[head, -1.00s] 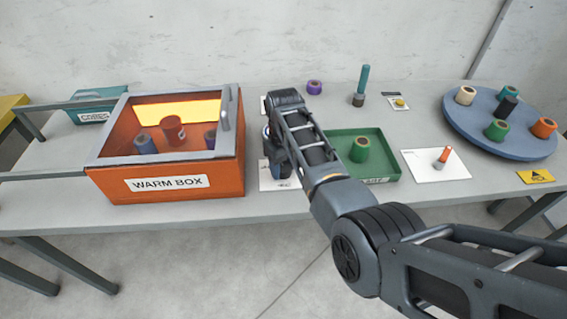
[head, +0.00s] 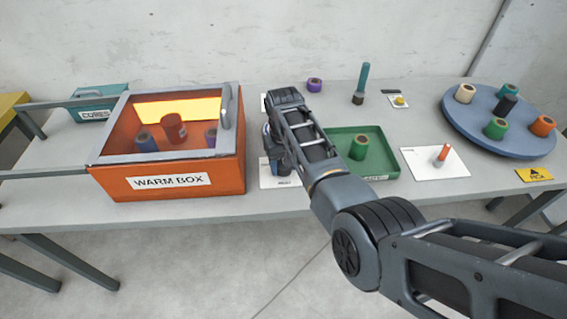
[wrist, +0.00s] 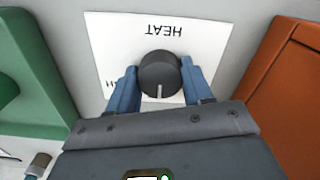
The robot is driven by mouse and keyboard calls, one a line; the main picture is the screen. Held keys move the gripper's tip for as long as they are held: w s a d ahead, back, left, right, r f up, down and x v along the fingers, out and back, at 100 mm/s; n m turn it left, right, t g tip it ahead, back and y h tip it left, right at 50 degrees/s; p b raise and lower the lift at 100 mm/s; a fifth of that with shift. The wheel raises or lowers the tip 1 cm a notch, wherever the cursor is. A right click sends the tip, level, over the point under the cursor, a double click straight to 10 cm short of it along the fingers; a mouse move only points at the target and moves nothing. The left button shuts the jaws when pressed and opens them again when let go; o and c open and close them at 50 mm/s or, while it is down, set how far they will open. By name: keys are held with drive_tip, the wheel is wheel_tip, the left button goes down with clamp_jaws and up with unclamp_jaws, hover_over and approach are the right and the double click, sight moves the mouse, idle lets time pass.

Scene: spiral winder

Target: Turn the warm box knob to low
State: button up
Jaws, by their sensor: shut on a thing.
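The warm box knob (wrist: 159,74) is round and black with a white pointer line. In the wrist view it stands on a white card (wrist: 207,32) marked HEAT, which appears upside down there. The pointer line faces the bottom of that view, toward my gripper's body. My gripper (wrist: 160,78) is shut on the knob, with one blue finger on each side. A letter shows at the card's left edge; other marks are hidden by the fingers. In the head view the arm hides the knob. The orange warm box (head: 222,178) stands left of my gripper (head: 275,158).
A green tray (head: 378,135) with a green spool lies close to the right of my gripper. A white card (head: 420,168) with an orange-tipped peg and a blue round platform (head: 470,132) with several spools are farther right. The warm box holds several spools.

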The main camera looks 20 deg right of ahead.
drive_tip(key=shift+s+f, duration=0.1)
drive_tip(key=shift+s, duration=0.05)
drive_tip(key=o, duration=1)
drive_tip(key=shift+r, duration=3.95)
